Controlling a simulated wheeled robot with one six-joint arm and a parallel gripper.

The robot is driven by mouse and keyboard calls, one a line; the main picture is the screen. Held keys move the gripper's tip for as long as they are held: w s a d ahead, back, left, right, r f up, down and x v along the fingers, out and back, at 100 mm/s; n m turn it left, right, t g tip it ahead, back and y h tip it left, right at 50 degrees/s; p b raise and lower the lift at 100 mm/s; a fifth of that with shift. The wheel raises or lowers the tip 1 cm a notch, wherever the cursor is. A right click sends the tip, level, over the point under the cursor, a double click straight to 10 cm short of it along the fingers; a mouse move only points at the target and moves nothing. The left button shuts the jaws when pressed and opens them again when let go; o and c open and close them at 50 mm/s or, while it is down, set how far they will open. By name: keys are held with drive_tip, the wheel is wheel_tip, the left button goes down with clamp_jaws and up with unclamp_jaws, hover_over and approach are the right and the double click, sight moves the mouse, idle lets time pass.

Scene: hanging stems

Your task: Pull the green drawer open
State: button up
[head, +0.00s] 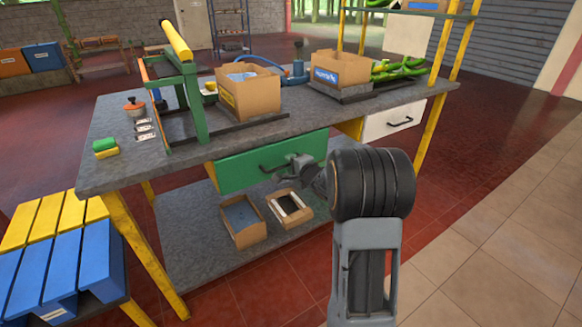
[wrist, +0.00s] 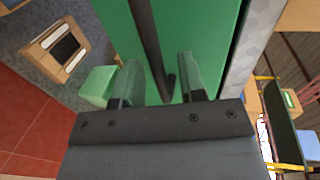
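The green drawer (head: 238,172) sits under the workbench top, and its front looks about flush with the bench edge. Its dark bar handle (head: 272,167) is partly hidden by my gripper (head: 300,166) at the right end. In the wrist view the handle (wrist: 147,45) runs down between the two fingers of my gripper (wrist: 157,72), against the green drawer front (wrist: 210,40). The fingers stand apart on either side of the handle, with gaps visible, so the gripper is open around it. Contact with the handle does not show.
The workbench (head: 110,175) carries cardboard boxes (head: 250,95) and a green press frame (head: 190,100). A white drawer (head: 393,120) is to the right. Two small open boxes (head: 240,222) lie on the lower shelf. A blue and yellow pallet (head: 60,255) stands at left. Floor at right is clear.

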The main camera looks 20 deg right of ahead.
drive_tip(key=shift+w+f, duration=0.1)
drive_tip(key=shift+w, duration=0.25)
clamp_jaws()
idle(0.4)
